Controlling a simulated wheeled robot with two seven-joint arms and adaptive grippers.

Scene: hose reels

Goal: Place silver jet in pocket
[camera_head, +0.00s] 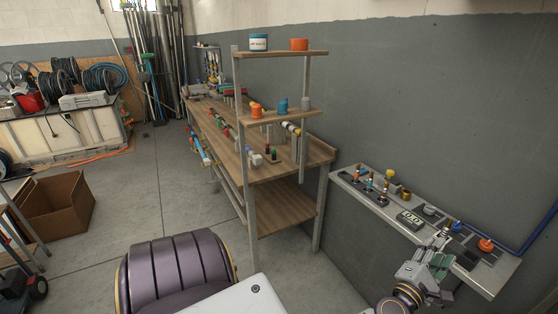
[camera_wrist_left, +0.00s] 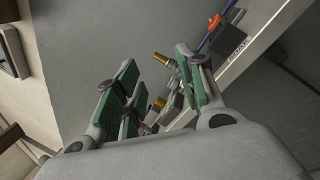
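My left gripper (camera_head: 438,245) is over the front edge of the wall shelf (camera_head: 349,181), at its right half. The wrist view shows its green-padded fingers (camera_wrist_left: 160,82) spread apart, with nothing clearly held between them. Small brass and grey fittings (camera_wrist_left: 160,103) show beyond and between the fingers. On the shelf, a small grey round piece (camera_head: 429,210) sits behind the black-and-white display box (camera_head: 410,219); I cannot tell whether it is the silver jet. Dark square pads (camera_head: 476,243) lie near the gripper; I cannot make out which is the pocket. My right gripper is out of view.
Upright fittings with coloured tips (camera_head: 370,182) and a brass piece (camera_head: 405,195) stand on the shelf's left half. An orange knob (camera_head: 486,245) and a blue hose (camera_head: 535,235) are at the right. A wooden workbench (camera_head: 285,205) stands left of the shelf.

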